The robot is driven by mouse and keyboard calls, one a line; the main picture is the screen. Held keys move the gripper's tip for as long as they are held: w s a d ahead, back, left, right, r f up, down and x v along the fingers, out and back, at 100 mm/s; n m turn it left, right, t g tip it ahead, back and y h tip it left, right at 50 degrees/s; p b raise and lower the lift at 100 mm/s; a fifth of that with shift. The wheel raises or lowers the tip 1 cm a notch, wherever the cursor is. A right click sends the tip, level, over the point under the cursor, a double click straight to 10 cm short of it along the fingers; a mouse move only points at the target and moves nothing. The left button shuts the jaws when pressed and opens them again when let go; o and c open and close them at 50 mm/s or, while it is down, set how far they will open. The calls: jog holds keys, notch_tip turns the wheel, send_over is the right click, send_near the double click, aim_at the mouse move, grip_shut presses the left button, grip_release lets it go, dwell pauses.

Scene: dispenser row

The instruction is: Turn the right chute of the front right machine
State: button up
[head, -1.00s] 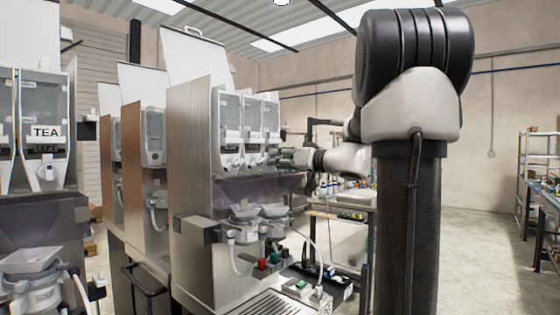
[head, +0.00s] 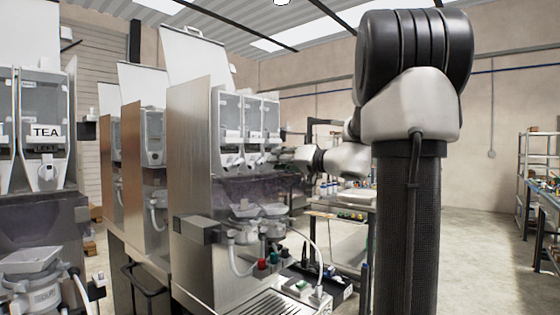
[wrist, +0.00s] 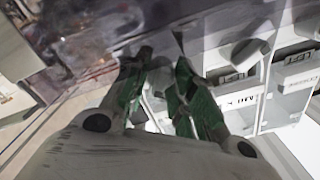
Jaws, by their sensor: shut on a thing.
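The front right machine (head: 195,180) is a steel dispenser with clear canisters on top. White chutes stand in a row below them, the left one (head: 230,160) and middle one (head: 252,160) in plain sight. The right chute (head: 271,158) is at the far end, partly hidden by my gripper (head: 284,157). In the wrist view my gripper (wrist: 160,82) has green-padded fingers close around a small pale part, which I take to be the right chute. That part is mostly hidden between the fingers.
Mixing bowls (head: 262,212) and hoses sit below the chutes, above a drip tray (head: 275,303). Labelled canisters (wrist: 295,72) lie close beside my fingers in the wrist view. A workbench (head: 340,215) stands behind.

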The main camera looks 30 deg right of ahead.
jog(key=m, duration=0.7)
jog(key=shift+d+f, duration=0.1)
jog(key=m, duration=0.4)
jog(key=shift+f+m, duration=0.1)
jog(key=shift+m, duration=1.7)
